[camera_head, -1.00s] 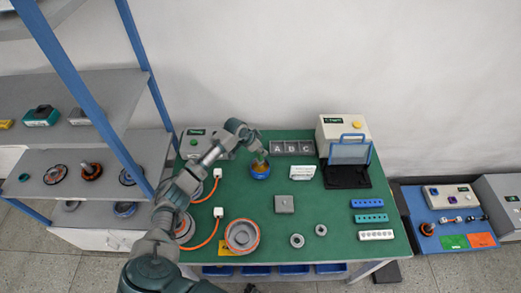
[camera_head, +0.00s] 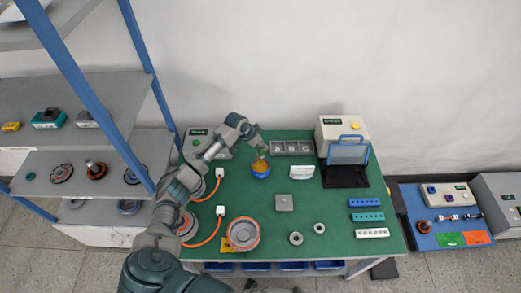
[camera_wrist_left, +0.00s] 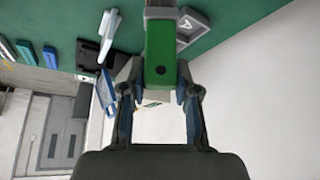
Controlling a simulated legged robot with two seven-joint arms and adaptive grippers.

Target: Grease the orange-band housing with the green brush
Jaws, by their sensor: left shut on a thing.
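My left gripper (camera_head: 261,152) is shut on the green brush, held at the mouth of a small blue pot (camera_head: 261,173) with orange-yellow contents. The brush's lower end is too small to tell whether it touches the contents. In the left wrist view the green brush (camera_wrist_left: 160,62) stands between the fingers of my left gripper (camera_wrist_left: 160,92). The orange-band housing (camera_head: 242,235), a round grey part with an orange rim, lies at the table's front, left of the middle. My right gripper cannot be made out.
The green table (camera_head: 330,220) also holds a grey block (camera_head: 284,202), two small rings (camera_head: 296,238), a three-part tray (camera_head: 292,147), a white sign (camera_head: 302,172) and coloured strips (camera_head: 366,217) at right. Orange cables run at left. A blue-posted shelf (camera_head: 90,148) stands left.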

